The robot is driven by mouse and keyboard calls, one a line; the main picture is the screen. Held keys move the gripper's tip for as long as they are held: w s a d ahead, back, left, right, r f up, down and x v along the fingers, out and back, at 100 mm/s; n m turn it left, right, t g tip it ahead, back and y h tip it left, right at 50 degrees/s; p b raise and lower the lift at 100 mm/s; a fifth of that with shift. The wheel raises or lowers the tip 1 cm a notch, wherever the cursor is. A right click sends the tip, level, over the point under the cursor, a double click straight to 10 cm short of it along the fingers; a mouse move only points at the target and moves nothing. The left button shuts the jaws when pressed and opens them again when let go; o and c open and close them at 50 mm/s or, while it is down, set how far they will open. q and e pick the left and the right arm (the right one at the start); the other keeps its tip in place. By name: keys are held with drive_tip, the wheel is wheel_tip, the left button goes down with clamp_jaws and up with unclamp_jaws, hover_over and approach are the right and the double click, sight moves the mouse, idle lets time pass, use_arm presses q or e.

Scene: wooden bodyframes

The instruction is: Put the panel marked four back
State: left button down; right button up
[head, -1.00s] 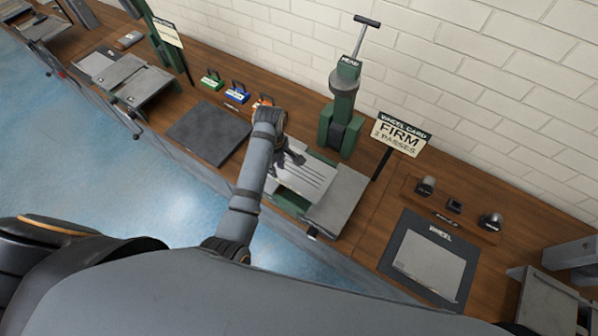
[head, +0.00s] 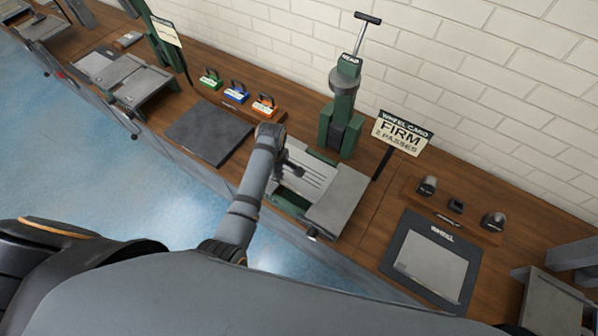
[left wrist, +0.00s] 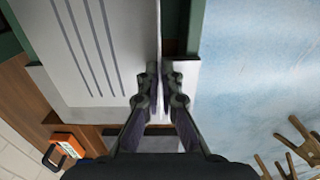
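My left gripper (left wrist: 160,97) has its fingertips on both sides of a thin pale panel (left wrist: 159,45), seen edge-on in the left wrist view. The fingers look closed on it, with no clear gap. No mark is readable on it. Beside it lies a flat grey striped surface (left wrist: 90,50). In the head view my left gripper (head: 290,170) is over the green-framed bench fixture, by the same striped surface (head: 316,174); my arm hides part of it. A dark opening (head: 292,196) shows at the fixture's front. My right gripper is not in view.
A green press (head: 342,115) stands behind the fixture, with a "FIRM 2 PASSES" sign (head: 401,134) to its right. Green, blue and orange (head: 264,105) handled blocks sit behind a dark mat (head: 207,134). A wheel mat (head: 432,258) lies to the right.

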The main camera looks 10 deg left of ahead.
use_arm(q)
drive_tip(key=shift+r, duration=0.15)
idle(0.4)
drive_tip(key=shift+r+p, duration=0.7)
drive_tip(key=shift+p, duration=0.05)
drive_tip(key=shift+r, duration=0.65)
drive_tip(key=shift+r, duration=0.1)
wheel_tip(320, 180, up, 7)
idle(0.4)
drive_tip(key=shift+w, duration=0.1)
